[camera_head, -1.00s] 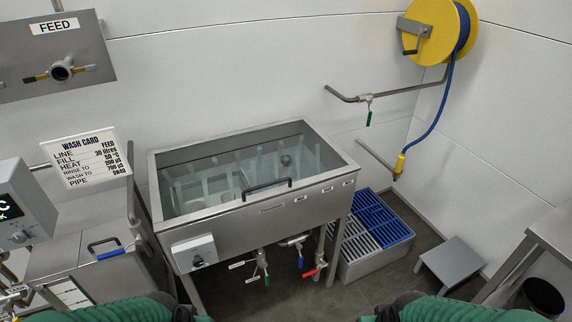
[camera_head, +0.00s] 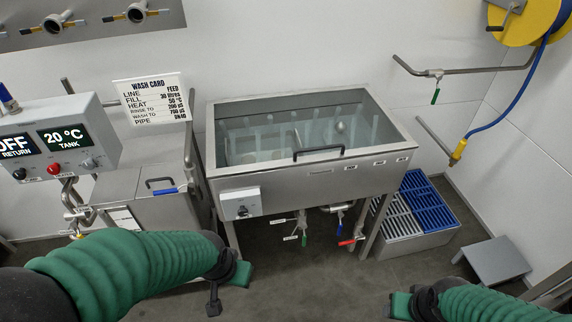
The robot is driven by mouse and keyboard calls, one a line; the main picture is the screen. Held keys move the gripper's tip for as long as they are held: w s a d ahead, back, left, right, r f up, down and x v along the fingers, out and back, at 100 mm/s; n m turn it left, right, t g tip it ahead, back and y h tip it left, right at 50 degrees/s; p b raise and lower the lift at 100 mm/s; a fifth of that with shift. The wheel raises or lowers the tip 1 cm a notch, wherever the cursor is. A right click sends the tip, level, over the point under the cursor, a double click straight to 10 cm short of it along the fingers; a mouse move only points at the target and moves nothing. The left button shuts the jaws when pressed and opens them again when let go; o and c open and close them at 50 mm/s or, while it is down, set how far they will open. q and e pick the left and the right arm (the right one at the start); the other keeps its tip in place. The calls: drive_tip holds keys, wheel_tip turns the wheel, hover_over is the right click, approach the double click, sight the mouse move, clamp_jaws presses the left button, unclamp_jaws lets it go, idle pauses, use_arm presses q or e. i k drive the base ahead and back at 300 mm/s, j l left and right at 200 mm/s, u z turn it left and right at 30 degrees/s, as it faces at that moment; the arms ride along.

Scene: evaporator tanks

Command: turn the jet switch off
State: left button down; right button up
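A small pale switch box (camera_head: 240,203) with a dark knob (camera_head: 242,211) is on the front left of the steel wash tank (camera_head: 300,183). It may be the jet switch; its label is too small to read. My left gripper (camera_head: 228,284) is at the end of a green-sleeved arm, below and in front of the box in the picture, apart from it. My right gripper (camera_head: 402,304) is low at the right, in front of the tank and far from the box. Neither gripper appears to hold anything, and the finger gaps are not clear.
A control panel (camera_head: 60,140) reads OFF RETURN and 20 °C TANK. Valves with green (camera_head: 304,240), blue (camera_head: 340,224) and red (camera_head: 347,243) handles hang under the tank. A lidded steel box (camera_head: 150,195) stands left. A blue-and-grey grating (camera_head: 418,213) and a grey step (camera_head: 493,261) are at right.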

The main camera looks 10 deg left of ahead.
sight(242, 212)
drive_tip(key=j+u, duration=0.35)
drive_tip(key=j, duration=0.2)
drive_tip(key=j+u, duration=0.4)
drive_tip(key=j, duration=0.15)
